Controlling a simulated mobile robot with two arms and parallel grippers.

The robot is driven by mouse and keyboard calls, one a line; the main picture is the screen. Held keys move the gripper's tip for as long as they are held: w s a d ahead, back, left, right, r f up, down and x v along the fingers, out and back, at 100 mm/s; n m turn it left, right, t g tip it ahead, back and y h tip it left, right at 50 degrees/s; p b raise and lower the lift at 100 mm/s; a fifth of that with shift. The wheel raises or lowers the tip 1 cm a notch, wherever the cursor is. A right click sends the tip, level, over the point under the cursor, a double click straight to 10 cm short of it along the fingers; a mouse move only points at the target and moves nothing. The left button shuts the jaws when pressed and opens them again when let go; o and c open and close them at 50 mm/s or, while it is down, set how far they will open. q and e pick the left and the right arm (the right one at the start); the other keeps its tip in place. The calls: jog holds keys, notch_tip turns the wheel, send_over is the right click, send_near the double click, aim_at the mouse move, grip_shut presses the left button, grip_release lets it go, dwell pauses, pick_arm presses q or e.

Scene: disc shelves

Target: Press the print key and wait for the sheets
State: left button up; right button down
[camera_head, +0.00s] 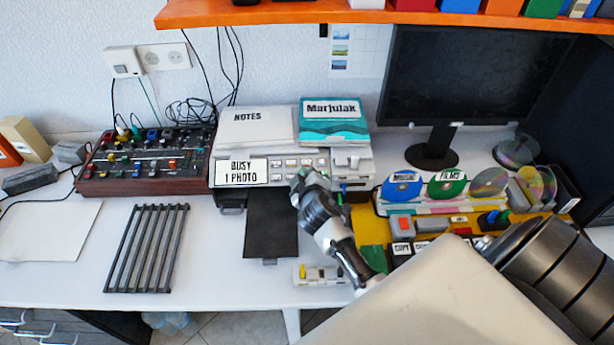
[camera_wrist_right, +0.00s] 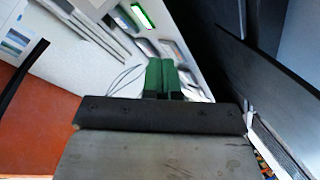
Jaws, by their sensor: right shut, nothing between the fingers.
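The printer (camera_head: 335,205) stands at the back middle of the desk. Its display panel (camera_head: 241,172) reads "BUSY 1 PHOTO". Grey keys (camera_head: 291,163) sit right of the display. My right gripper (camera_head: 297,180) is shut and empty, at the front of these keys; I cannot tell whether it touches one. In the right wrist view its green fingertips (camera_wrist_right: 162,80) are together in front of the pale panel, where a green-lit key (camera_wrist_right: 143,16) shows beyond them. The dark output tray (camera_head: 270,225) in front of the printer shows no sheet. My left gripper is out of view.
A notes pad (camera_head: 254,127) and a teal Marjulak box (camera_head: 333,122) lie on the printer. A mixer board (camera_head: 148,160) and a black rack (camera_head: 147,247) are at left. Discs (camera_head: 447,184), a monitor (camera_head: 470,80) and a yellow key board (camera_head: 374,230) are at right.

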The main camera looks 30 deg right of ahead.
jog(key=shift+s+a+r+p, duration=0.2)
jog(key=shift+s+r+p, duration=0.2)
jog(key=shift+r+p, duration=0.35)
